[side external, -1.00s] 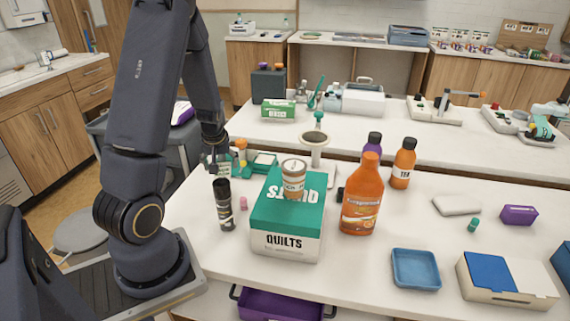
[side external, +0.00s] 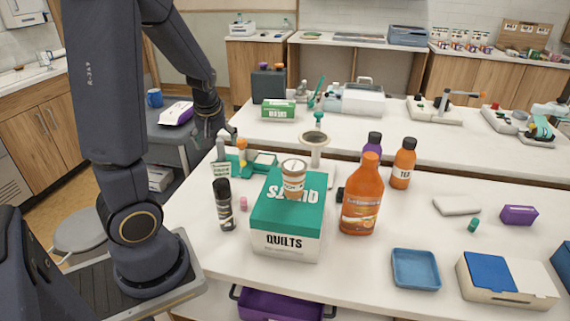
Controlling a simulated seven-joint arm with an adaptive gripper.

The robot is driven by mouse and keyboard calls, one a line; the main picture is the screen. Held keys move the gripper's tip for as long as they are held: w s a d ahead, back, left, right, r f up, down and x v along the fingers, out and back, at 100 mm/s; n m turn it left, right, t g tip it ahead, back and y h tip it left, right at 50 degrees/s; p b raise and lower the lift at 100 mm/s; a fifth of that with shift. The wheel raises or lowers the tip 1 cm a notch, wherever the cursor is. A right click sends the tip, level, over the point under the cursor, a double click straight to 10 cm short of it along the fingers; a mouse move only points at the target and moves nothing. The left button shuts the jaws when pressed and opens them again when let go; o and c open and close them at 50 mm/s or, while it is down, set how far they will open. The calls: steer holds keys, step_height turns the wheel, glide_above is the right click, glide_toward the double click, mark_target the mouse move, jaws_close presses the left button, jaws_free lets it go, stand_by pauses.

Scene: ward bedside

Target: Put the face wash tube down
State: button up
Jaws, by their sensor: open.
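A small white and green tube (side external: 221,168), which looks like the face wash tube, stands upright on the white table near its back left edge. Its label is too small to read. My gripper (side external: 217,140) is open and empty just above the tube, apart from it as far as this view shows.
A green tray-like holder (side external: 262,161) is right of the tube. A black spray can (side external: 223,204) and a pink cap (side external: 243,203) stand in front. An orange bottle (side external: 361,200) stands further right.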

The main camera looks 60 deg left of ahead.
steer(key=w+d+r+m+t+h, duration=0.25)
steer(key=d+r+m, duration=0.35)
steer(key=d, duration=0.6)
steer(key=s+d+r+m, duration=0.2)
steer(key=d+m, duration=0.1)
steer(key=d, duration=0.4)
steer(key=s+d+r+m+t+h, duration=0.1)
steer(key=s+d+r+m, duration=0.2)
steer(key=d, duration=0.5)
steer(key=shift+s+d+r+m, duration=0.2)
steer(key=shift+d+r+m, duration=0.1)
steer(key=shift+m, duration=0.4)
